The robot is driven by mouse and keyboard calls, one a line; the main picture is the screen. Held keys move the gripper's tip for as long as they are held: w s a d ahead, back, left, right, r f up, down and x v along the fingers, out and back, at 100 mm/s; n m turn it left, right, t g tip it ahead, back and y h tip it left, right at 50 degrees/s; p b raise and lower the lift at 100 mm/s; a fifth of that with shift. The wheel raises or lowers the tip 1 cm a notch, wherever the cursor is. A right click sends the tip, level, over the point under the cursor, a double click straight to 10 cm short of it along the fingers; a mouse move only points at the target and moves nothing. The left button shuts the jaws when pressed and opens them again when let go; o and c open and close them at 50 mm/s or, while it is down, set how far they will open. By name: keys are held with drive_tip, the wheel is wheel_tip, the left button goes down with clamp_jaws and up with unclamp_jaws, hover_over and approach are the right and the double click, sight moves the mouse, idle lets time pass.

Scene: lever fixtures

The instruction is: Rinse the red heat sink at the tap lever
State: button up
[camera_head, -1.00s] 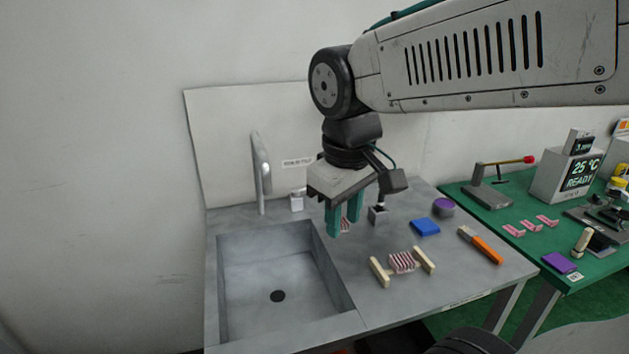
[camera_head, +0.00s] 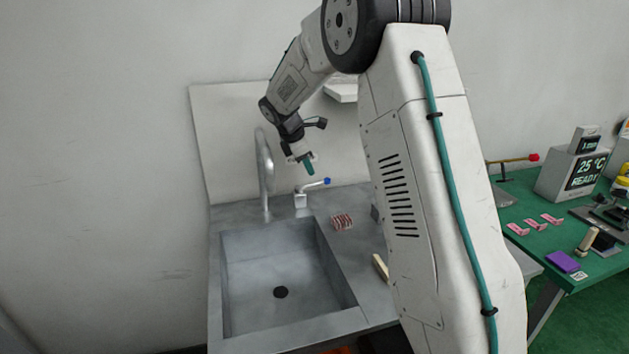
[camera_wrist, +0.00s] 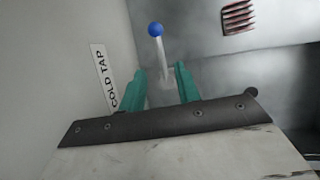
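My gripper (camera_head: 310,168) is above the back of the counter, near the tap lever (camera_head: 313,186), a white arm with a blue knob on a small base. In the wrist view my two teal fingers (camera_wrist: 160,72) are apart with nothing held. The lever's blue knob (camera_wrist: 155,29) shows just beyond the fingertips, its white arm running down between them. A red-and-white finned heat sink (camera_head: 342,221) rests on the counter right of the basin; it also shows in the wrist view (camera_wrist: 238,16). A "COLD TAP" label (camera_wrist: 105,75) is on the wall panel.
The empty sink basin (camera_head: 280,265) has a dark drain. A curved faucet (camera_head: 264,175) stands behind it. My arm hides much of the counter's right side. A cream block (camera_head: 381,267) shows beside it. A green table (camera_head: 530,240) with several items is at right.

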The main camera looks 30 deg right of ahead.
sight(315, 184)
drive_tip(key=x, duration=0.7)
drive_tip(key=shift+f, duration=0.3)
clamp_jaws()
drive_tip(key=shift+d, duration=0.1)
